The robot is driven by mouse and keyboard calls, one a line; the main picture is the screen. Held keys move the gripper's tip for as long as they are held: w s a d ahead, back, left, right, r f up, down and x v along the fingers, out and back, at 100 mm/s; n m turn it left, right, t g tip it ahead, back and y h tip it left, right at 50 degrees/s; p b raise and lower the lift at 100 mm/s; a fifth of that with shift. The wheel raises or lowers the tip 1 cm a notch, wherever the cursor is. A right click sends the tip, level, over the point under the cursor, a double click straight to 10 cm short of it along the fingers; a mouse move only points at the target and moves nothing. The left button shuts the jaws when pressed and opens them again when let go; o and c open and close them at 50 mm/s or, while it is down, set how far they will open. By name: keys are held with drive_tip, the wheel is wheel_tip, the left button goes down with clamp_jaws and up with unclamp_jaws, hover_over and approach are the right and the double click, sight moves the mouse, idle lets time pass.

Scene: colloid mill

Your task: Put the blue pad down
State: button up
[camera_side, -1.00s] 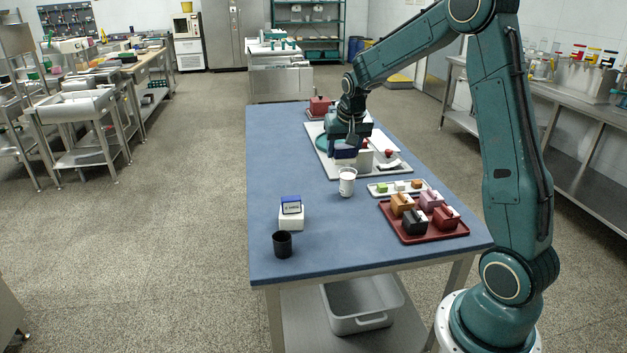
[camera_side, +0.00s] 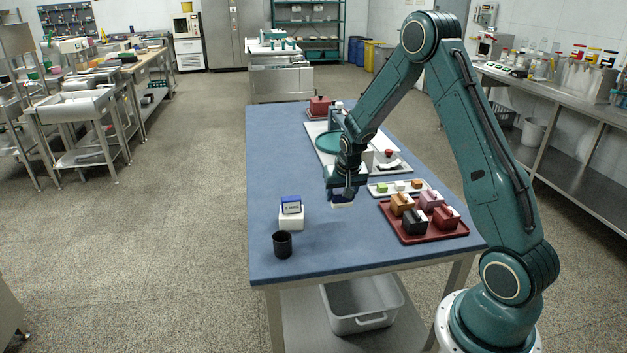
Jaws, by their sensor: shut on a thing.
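My gripper (camera_side: 342,191) points down over the middle of the blue-topped table (camera_side: 300,160), left of the small white tray. It is shut on a small block, which I take to be the blue pad (camera_side: 342,204). Only a pale lower part and a hint of dark blue show beneath the jaws; the rest is hidden. I cannot tell whether it touches the table.
A white block with a blue-and-white display (camera_side: 291,211) and a black cup (camera_side: 282,244) stand at the front left. A red tray of several boxes (camera_side: 436,238) and a white tray of small cubes (camera_side: 383,194) lie right. The table's left strip is clear.

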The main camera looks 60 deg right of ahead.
sight(342, 206)
drive_tip(key=shift+f, duration=3.15)
drive_tip(key=shift+f, duration=0.15)
drive_tip(key=o, duration=1)
drive_tip(key=shift+r, duration=0.2)
drive_tip(key=v, duration=1.2)
